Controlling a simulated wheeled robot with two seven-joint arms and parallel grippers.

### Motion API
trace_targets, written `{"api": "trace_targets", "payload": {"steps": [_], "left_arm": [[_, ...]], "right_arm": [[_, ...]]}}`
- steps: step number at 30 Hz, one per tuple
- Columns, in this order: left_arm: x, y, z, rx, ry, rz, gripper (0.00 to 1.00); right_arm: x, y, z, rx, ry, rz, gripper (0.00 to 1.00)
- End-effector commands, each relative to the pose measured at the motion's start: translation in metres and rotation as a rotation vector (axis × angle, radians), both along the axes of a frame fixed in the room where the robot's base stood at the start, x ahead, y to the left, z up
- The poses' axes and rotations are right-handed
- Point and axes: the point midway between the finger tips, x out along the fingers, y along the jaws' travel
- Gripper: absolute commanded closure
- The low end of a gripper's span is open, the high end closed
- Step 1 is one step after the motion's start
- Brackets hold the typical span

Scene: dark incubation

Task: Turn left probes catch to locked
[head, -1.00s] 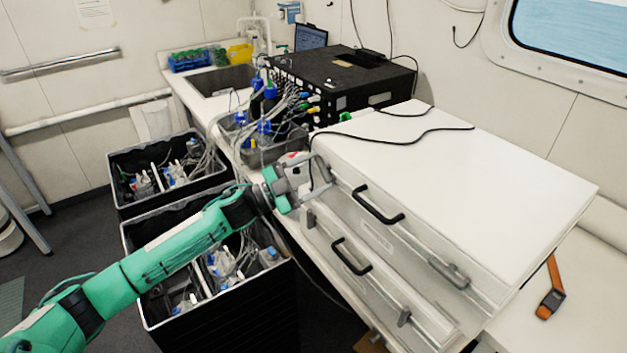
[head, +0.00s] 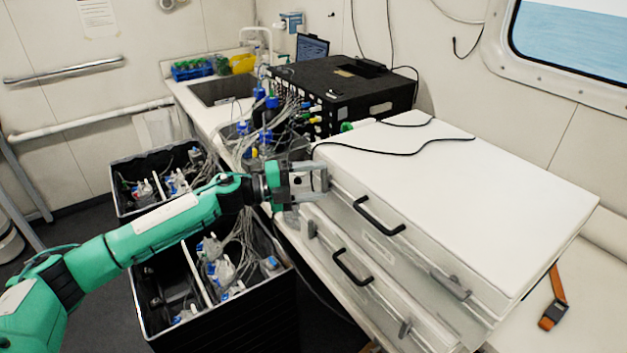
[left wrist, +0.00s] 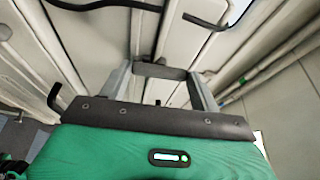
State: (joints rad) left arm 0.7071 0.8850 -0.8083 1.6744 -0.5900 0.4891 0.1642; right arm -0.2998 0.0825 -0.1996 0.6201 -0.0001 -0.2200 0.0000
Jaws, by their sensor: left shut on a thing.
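My left gripper (head: 322,178) is at the front left end of the upper white case (head: 450,190). It is shut on that case's left catch, which the fingers mostly hide in the head view. In the left wrist view, the fingers (left wrist: 160,75) stand on both sides of a dark grey piece, probably the catch. I cannot tell how far the catch is turned. The upper case's right catch (head: 452,284) is grey and shows on its front. My right gripper is not in view.
A lower case has a black handle (head: 350,266) and a left catch (head: 311,222) just below my gripper. The upper handle (head: 378,217) is to the right. Black crates (head: 215,325) with tubing stand under my arm. A black instrument box (head: 340,85) stands behind.

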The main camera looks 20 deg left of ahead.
Motion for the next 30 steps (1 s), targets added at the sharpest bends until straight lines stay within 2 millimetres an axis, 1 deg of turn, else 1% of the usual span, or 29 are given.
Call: {"api": "trace_targets", "payload": {"steps": [7,20,21,23,24,30], "left_arm": [[-0.0004,-0.0003,-0.0003,0.048,-0.036,-0.001,0.59],[-0.0005,-0.0006,-0.0009,0.056,-0.043,-0.001,0.59],[-0.0005,-0.0006,-0.0009,0.056,-0.043,-0.001,0.35],[-0.0005,-0.0006,-0.0009,0.056,-0.042,-0.001,0.23],[-0.0005,-0.0006,-0.0008,0.056,-0.042,-0.001,0.15],[-0.0003,-0.0004,-0.0001,0.055,-0.042,-0.001,0.15]], "right_arm": [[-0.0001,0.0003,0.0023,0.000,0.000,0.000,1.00],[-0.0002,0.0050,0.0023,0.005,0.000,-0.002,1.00],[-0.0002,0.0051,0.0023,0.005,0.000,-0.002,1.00],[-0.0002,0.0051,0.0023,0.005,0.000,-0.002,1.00],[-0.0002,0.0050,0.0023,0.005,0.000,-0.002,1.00],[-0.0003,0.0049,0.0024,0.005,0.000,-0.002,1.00]]}}
